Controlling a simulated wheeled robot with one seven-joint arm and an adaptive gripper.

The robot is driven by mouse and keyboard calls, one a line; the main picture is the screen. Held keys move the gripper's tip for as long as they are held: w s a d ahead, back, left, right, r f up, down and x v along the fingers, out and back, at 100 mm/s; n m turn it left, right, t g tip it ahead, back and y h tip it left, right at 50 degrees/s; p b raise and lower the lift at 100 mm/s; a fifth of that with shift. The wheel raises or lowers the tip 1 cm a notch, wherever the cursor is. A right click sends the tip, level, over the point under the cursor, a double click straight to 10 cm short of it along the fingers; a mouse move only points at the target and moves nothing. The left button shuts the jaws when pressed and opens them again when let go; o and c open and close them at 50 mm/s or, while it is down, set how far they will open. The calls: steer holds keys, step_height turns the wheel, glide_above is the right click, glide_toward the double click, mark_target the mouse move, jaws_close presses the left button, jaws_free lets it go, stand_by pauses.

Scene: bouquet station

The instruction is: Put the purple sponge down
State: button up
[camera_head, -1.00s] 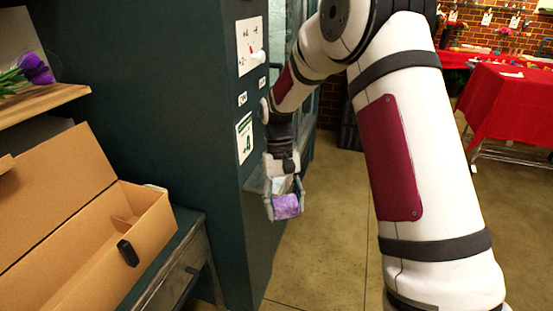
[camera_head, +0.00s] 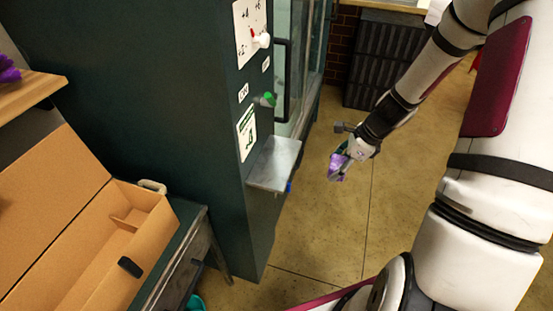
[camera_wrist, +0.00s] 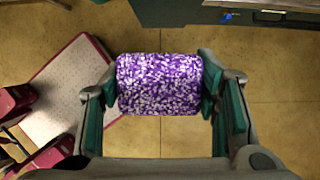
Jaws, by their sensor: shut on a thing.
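The purple sponge (camera_wrist: 160,84) is a purple block with white flecks, held between the two fingers of my gripper (camera_wrist: 160,88) in the wrist view. My gripper is shut on it, with one finger on each side. In the head view the sponge (camera_head: 337,167) shows small at the tip of my gripper (camera_head: 343,162), in the air over the floor. It is to the right of a small grey metal shelf (camera_head: 275,165) on the side of the dark green cabinet, and apart from it.
The dark cabinet (camera_head: 150,90) has a red-and-white knob (camera_head: 260,40) and a green knob (camera_head: 266,99). An open cardboard box (camera_head: 130,235) lies at the left on a bench. The concrete floor (camera_head: 350,220) below my gripper is open. A black crate (camera_head: 385,60) stands behind.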

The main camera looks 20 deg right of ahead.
steer(key=p, duration=0.2)
glide_toward(274, 162)
steer(key=f, duration=0.4)
steer(key=shift+w+a+f, duration=0.15)
steer(key=shift+a, duration=0.1)
steer(key=shift+w+a+f, duration=0.2)
steer(key=shift+w+a, duration=0.15)
steer(key=shift+a, duration=0.15)
steer(key=shift+w+a+f, duration=0.2)
steer(key=shift+w+a, duration=0.15)
steer(key=shift+a, duration=0.1)
steer(key=shift+f, duration=0.2)
steer(key=shift+f, duration=0.35)
steer(key=o, duration=1.2)
steer(key=shift+f, duration=0.15)
